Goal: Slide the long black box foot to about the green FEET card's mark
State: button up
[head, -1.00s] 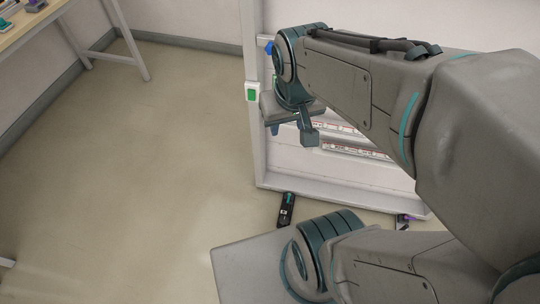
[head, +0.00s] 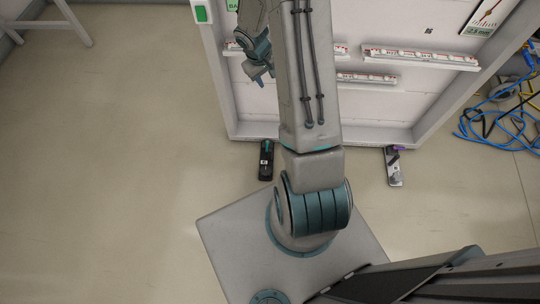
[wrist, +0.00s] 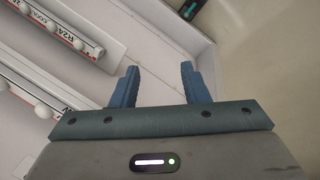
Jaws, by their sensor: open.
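The long black box foot (head: 266,160) stands on the floor at the lower left of the white frame, with a teal part on top. Part of a dark object with a teal patch, likely this foot, shows at the top edge of the wrist view (wrist: 190,9). My gripper (head: 262,79) is in front of the panel, above and apart from the foot. In the wrist view its blue fingers (wrist: 158,80) are spread with nothing between them. I cannot make out a green FEET card. A green card with partly cut-off letters (head: 233,5) is at the panel's top left.
A grey foot with a purple part (head: 394,168) stands under the frame's right side. Rails with white labelled strips (head: 418,56) cross the panel (head: 375,115). Blue and yellow cables (head: 500,120) lie at right.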

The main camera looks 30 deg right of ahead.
jog(key=s+a+b+x, duration=0.1)
jog(key=b+x, duration=0.1)
jog(key=x, duration=0.7)
jog(key=a+f+b+x, duration=0.1)
jog(key=a+b+x, duration=0.15)
jog(key=x, duration=0.65)
jog(key=n+y+b, duration=0.1)
jog(key=y+b, duration=0.2)
jog(key=b, duration=0.2)
send_over(270, 153)
jog(key=shift+g, duration=0.4)
jog(key=f, duration=1.8)
jog(key=shift+w+d+f, duration=0.3)
jog(key=shift+w+f, duration=0.1)
notch_tip(270, 153, down, 13)
jog(key=b, duration=0.4)
jog(key=shift+b, duration=0.3)
